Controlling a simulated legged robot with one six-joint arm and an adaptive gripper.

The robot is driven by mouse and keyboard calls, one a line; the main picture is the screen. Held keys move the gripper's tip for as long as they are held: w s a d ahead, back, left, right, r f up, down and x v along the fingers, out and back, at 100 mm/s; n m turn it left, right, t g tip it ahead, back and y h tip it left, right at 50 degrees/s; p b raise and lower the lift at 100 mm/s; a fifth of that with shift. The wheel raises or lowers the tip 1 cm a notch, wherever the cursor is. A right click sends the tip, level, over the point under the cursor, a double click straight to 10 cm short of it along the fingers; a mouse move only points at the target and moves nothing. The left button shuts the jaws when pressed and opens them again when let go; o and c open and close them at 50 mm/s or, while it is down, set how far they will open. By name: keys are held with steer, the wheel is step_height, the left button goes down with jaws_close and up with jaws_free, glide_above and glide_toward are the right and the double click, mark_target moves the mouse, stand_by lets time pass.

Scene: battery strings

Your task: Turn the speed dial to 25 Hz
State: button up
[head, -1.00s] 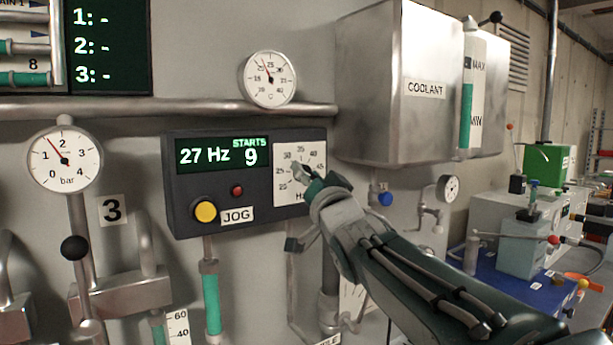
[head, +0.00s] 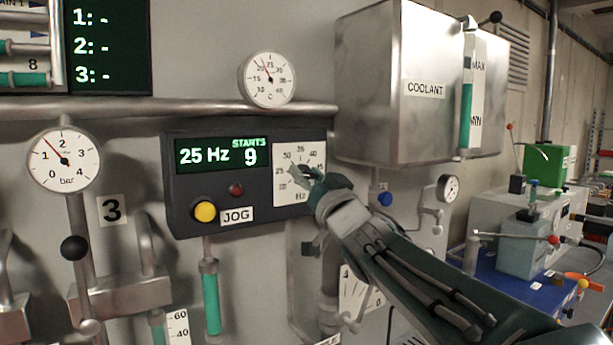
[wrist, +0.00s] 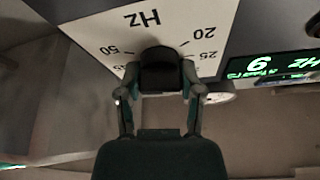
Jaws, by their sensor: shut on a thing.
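The speed dial's white scale plate (head: 284,152) is on the right of the dark control box, with numbers around it and "Hz" below. The display (head: 208,156) reads 25 Hz and STARTS 9. My gripper (head: 308,178) is at the dial and hides its middle and right side in the head view. In the wrist view the plate (wrist: 105,38) is upside down, and the dark dial knob (wrist: 160,68) sits between my gripper's fingers (wrist: 160,98). My gripper is shut on the knob. The knob's pointer is hidden.
A yellow button (head: 205,211), a small red button (head: 236,189) and a JOG label are left of the dial. The coolant tank (head: 390,100) juts out above right. A blue-capped valve (head: 384,198) and a small gauge (head: 448,188) are to the right. A pipe runs above the box.

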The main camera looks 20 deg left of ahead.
steer(key=o, duration=1.1)
steer(key=shift+o, duration=0.2)
steer(key=v, duration=1.2)
steer(key=shift+w+f, duration=0.1)
steer(key=shift+f, duration=0.05)
